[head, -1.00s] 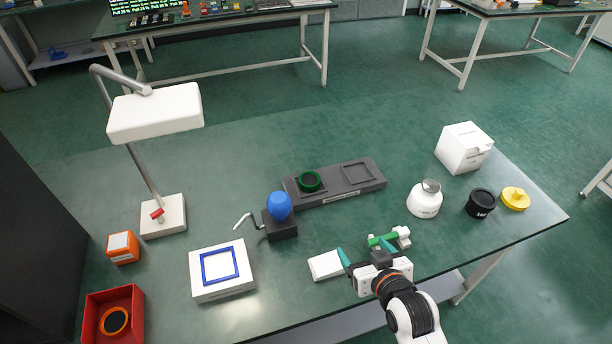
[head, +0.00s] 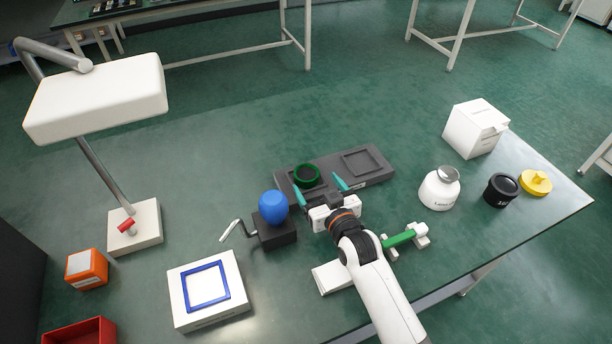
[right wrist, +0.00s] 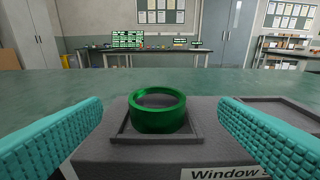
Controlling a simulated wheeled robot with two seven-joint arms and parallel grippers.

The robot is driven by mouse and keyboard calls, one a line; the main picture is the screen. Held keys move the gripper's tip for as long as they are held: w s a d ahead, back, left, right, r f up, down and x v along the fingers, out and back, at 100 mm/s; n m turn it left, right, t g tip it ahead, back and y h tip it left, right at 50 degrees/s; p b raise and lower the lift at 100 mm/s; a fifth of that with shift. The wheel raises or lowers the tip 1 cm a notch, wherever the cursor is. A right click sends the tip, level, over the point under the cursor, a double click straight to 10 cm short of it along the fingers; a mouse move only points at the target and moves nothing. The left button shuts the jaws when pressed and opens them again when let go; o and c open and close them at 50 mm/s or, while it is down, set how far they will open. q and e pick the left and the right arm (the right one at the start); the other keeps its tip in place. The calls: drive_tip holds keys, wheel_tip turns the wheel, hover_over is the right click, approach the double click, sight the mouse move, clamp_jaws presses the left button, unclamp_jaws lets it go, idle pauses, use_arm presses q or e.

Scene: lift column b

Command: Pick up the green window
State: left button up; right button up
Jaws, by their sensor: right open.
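The green window (head: 307,176) is a green ring. It sits in the left square recess of a dark grey tray (head: 330,172) in the head view. In the right wrist view the green window (right wrist: 158,112) stands in its recess, centred between my fingers and a little beyond them. My right gripper (head: 319,187) is open and empty, with its teal fingertips at the tray's near edge. In the right wrist view the two fingers (right wrist: 160,130) lie wide apart, one on each side of the ring, not touching it. My left gripper is not in view.
A blue egg-shaped knob (head: 273,207) on a black cranked block stands just left of my right gripper. A green-handled part (head: 400,238) lies right of my arm. A white jar (head: 440,190), black jar (head: 501,191) and white box (head: 475,130) stand at the right.

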sight(308, 176)
drive_tip(key=shift+w+a+f, duration=0.15)
drive_tip(key=shift+w+a, duration=0.15)
drive_tip(key=shift+w, duration=0.25)
drive_tip(key=x, duration=0.3)
drive_tip(key=shift+w+a+f, duration=0.1)
drive_tip(key=shift+f, duration=0.25)
drive_tip(key=shift+w+a, duration=0.15)
drive_tip(key=shift+w, duration=0.2)
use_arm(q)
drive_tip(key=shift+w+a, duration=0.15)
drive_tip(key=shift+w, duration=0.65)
use_arm(e)
drive_tip(key=shift+c, duration=1.2)
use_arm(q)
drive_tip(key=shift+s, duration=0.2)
use_arm(e)
drive_tip(key=c, duration=0.8)
